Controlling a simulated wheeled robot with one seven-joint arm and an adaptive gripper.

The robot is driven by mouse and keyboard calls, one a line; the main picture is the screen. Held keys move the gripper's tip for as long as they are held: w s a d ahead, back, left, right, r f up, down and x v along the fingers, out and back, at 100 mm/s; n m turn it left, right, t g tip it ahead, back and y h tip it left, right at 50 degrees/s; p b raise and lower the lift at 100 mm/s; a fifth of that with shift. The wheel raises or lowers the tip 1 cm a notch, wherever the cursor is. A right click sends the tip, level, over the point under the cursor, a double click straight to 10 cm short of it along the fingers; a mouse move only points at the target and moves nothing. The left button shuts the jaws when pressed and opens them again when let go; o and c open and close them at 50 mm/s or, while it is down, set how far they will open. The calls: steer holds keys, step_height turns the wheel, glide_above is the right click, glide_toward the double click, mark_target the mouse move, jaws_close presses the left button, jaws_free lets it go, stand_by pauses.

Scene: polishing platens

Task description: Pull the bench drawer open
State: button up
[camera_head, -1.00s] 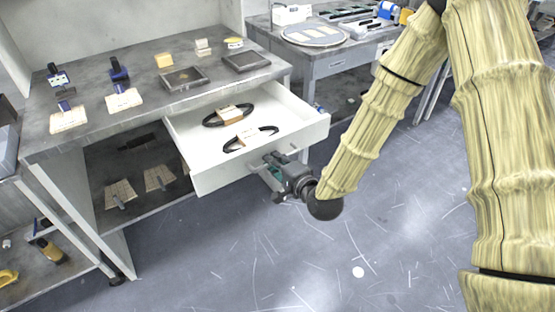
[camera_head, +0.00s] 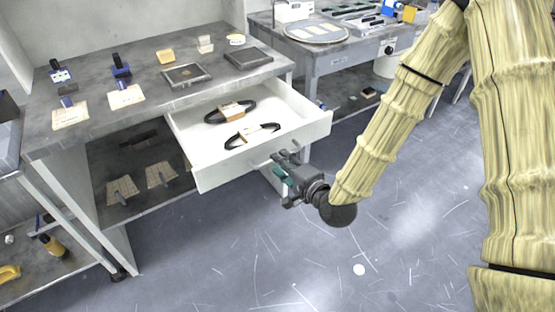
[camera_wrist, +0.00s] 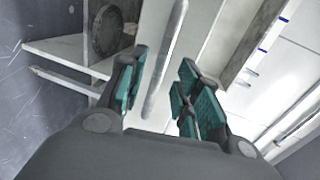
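The white bench drawer (camera_head: 222,165) stands well out from under the grey bench top, its inside visible from above. Its handle (camera_head: 262,164) is a bar on the front face, partly hidden by my gripper. My gripper (camera_head: 281,172) is just in front of the drawer front, near the handle. In the wrist view my gripper (camera_wrist: 160,88) has its two teal-padded fingers spread apart. The grey handle bar (camera_wrist: 166,55) runs through the gap between them, seemingly ahead of the fingertips and clear of both pads.
Two black looped items with brown sleeves (camera_head: 231,112) lie in the drawer. The bench top (camera_head: 140,75) carries blue-handled tools, blocks and dark plates. A lower shelf (camera_head: 150,205) holds tiled pieces. A second bench (camera_head: 335,62) stands behind. The floor before the drawer is clear.

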steer(key=v, duration=0.8)
steer(key=shift+s+f, duration=0.1)
steer(key=shift+s, duration=0.1)
steer(key=s+d+f+n+g+h+p, duration=0.2)
steer(key=s+f+n+g+p, duration=0.3)
steer(key=f, duration=0.6)
steer(key=s+d+f+n+g+h, duration=0.2)
steer(key=s+d+f+g, duration=0.1)
steer(key=s, duration=0.5)
steer(key=s+d+f+n+g+h+p, duration=0.1)
steer(key=s+d+f+n+g, duration=0.1)
steer(key=s+f, duration=0.4)
steer(key=s+d+f+n+g+h, duration=0.2)
steer(key=s+d+f, duration=0.3)
steer(key=s, duration=0.4)
steer(key=shift+s+n+g+h+p, duration=0.3)
steer(key=shift+n+g+p, duration=0.1)
steer(key=shift+g, duration=0.4)
